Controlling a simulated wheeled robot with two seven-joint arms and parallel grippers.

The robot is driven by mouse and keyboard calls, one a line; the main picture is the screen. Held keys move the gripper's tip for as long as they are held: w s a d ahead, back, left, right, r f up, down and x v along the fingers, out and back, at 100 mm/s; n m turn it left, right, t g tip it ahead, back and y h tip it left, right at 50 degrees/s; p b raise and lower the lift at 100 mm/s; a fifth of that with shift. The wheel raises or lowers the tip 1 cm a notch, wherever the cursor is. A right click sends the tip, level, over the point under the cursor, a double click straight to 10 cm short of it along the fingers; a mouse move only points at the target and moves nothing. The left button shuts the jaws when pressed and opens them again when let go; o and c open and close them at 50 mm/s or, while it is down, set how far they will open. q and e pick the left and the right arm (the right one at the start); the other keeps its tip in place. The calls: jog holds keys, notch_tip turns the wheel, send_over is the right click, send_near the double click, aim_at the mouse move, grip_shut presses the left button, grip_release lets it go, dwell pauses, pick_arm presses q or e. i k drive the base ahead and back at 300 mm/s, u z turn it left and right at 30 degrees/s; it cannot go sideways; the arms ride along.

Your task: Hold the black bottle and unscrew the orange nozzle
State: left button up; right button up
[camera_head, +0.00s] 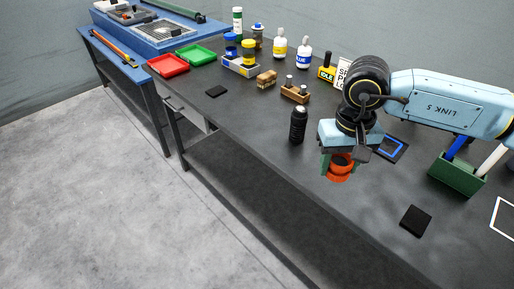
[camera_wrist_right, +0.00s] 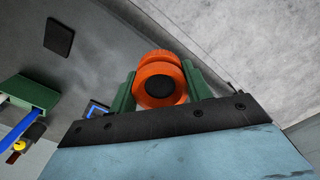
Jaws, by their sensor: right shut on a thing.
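The black bottle (camera_head: 298,126) stands upright on the dark table, left of my right gripper, with no nozzle visible on its top. My right gripper (camera_head: 339,167) is shut on the orange nozzle (camera_head: 338,178), which it holds above the table near the front edge. In the right wrist view the orange nozzle (camera_wrist_right: 160,80) sits between the two green fingers, its dark round opening facing the camera. The bottle is apart from the gripper. My left gripper is not in view.
A green box (camera_head: 458,176) with a blue and a white item stands at right. Black pads (camera_head: 415,221) lie on the table. A wooden holder (camera_head: 294,94), glue bottles (camera_head: 303,54), and red (camera_head: 168,65) and green (camera_head: 196,55) trays stand farther back.

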aim_at(300, 115)
jog(key=u, duration=0.4)
jog(key=i, duration=1.05)
jog(key=z, duration=0.45)
